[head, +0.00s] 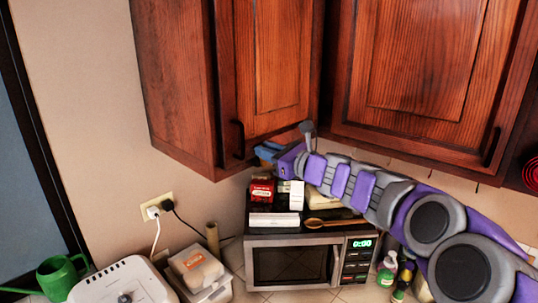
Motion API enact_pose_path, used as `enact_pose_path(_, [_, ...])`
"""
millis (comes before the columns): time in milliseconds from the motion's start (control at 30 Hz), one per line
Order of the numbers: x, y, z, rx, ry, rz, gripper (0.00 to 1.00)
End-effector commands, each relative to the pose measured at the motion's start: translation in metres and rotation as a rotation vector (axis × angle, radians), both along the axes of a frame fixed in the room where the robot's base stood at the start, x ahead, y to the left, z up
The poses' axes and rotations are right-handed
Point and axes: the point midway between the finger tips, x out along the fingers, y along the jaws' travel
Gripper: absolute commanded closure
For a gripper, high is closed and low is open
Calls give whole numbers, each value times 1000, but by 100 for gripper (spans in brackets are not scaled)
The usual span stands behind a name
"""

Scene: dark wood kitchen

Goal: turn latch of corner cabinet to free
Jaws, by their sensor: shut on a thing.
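The corner cabinet (272,55) is reddish wood and hangs on the wall, its door looking closed. A dark vertical handle (238,138) sits low at the left of its door. My gripper (262,152), with blue fingers, is at the cabinet's lower edge, just right of the handle's lower end. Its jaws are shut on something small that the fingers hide. A short grey piece (306,128) stands up behind the fingers; I cannot tell whether it is the latch or part of my gripper. No latch shows clearly.
Another wall cabinet (430,60) hangs at the right. Below my arm stands a microwave (290,262) with boxes and a wooden spoon (335,222) on top. A toaster (118,283), a green watering can (60,275) and bottles (388,268) stand on the counter.

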Motion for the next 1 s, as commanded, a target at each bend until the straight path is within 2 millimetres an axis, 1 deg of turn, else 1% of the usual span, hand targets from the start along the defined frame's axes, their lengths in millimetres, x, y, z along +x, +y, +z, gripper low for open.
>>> enact_pose_path(567, [-19, 14, -13, -327, -428, 1, 100])
enact_pose_path(1000, [-28, 22, -30, -585, -756, 2, 100])
